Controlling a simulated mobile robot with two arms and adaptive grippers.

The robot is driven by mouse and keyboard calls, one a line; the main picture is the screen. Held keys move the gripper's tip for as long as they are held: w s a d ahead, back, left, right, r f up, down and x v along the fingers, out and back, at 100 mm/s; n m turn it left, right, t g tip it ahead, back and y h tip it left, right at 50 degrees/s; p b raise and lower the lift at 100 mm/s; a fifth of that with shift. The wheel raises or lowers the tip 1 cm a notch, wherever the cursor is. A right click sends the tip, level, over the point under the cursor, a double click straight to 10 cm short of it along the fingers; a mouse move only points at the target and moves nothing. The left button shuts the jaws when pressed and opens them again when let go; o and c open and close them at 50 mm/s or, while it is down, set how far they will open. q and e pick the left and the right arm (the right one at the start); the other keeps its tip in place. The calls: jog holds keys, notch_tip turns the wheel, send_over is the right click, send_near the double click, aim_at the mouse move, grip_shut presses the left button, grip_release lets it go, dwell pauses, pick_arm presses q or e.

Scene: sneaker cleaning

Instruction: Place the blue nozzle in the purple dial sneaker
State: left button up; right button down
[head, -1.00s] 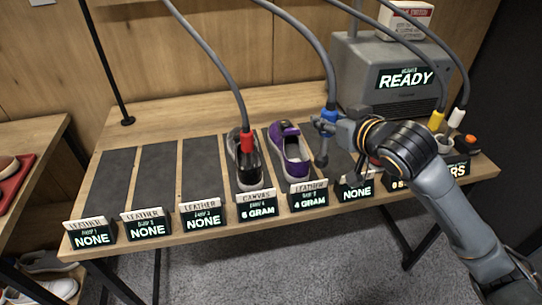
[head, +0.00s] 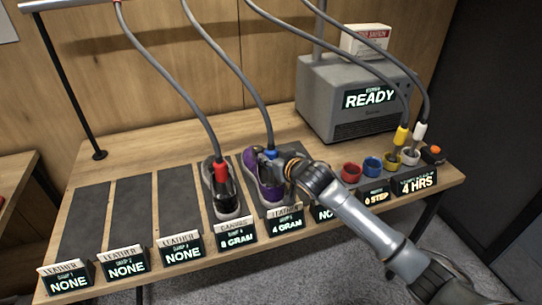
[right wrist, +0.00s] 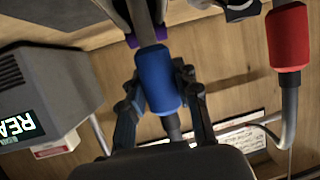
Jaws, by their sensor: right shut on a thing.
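The purple dial sneaker (head: 268,192) stands on the rack behind a "4 GRAM" sign, partly covered by my right gripper. My right gripper (head: 279,160) is shut on the blue nozzle (head: 270,154) at the sneaker's opening. In the right wrist view my fingers (right wrist: 160,98) close on both sides of the blue nozzle (right wrist: 158,80), whose grey tube points at the sneaker (right wrist: 132,38). How deep the tip sits inside is hard to tell. My left gripper is not in view.
A red nozzle (head: 221,172) stands in the dark sneaker (head: 226,200) just left. Red (head: 351,172) and blue (head: 373,165) cups are empty; yellow (head: 401,135) and white (head: 420,131) nozzles stand in cups. A grey machine (head: 330,95) reads READY. Hoses hang above.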

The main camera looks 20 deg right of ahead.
jog(key=shift+f, duration=0.15)
jog(key=shift+f, duration=0.2)
jog(key=c, duration=1)
grip_release()
jog(key=shift+s+r, duration=0.1)
jog(key=shift+r, duration=0.1)
jog(key=b+v, duration=0.1)
jog(key=v, duration=1.1)
